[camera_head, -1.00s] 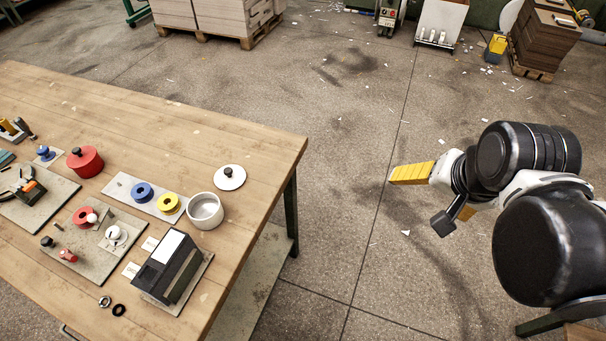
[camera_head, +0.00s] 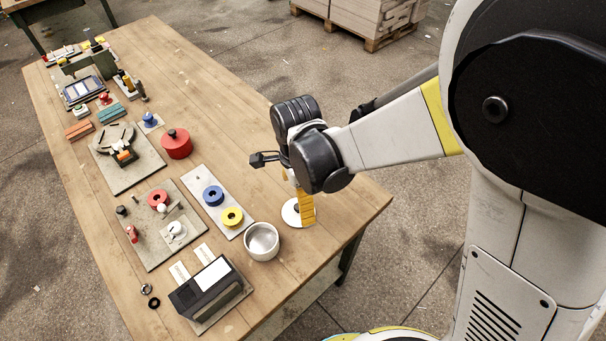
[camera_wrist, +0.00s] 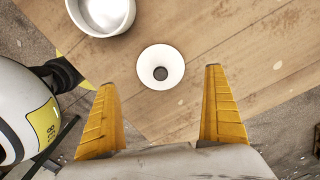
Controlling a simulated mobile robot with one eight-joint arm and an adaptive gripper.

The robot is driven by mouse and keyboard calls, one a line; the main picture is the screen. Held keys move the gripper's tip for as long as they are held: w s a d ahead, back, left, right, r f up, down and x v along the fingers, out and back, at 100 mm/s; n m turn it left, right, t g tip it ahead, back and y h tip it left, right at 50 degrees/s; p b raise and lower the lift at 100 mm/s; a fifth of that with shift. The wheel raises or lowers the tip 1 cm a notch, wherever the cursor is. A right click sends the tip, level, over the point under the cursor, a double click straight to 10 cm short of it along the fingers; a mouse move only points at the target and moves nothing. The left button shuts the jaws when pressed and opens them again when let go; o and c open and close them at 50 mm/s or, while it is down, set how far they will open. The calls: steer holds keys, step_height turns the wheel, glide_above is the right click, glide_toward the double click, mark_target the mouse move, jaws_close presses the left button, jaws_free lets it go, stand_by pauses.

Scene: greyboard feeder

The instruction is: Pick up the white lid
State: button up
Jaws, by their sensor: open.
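The white lid (camera_head: 291,213) is a flat round disc with a dark knob, lying on the wooden table near its right edge. In the wrist view the lid (camera_wrist: 161,62) lies flat, its dark knob at the centre. My gripper (camera_wrist: 163,108) is open and empty, its two yellow fingers spread wide. In that picture the lid shows beyond the fingertips, between their lines and apart from both. In the head view my gripper (camera_head: 304,212) points down over the lid, and a yellow finger hides part of it.
A white pot (camera_head: 262,242) stands beside the lid; it also shows in the wrist view (camera_wrist: 100,12). A board with blue and yellow rings (camera_head: 222,200), a red pot (camera_head: 177,144) and a black box (camera_head: 208,290) are nearby. The table's right edge is close.

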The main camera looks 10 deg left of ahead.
mark_target(290, 213)
step_height(290, 213, down, 6)
steer(key=b, duration=0.3)
steer(key=shift+r, duration=0.1)
steer(key=c, duration=1)
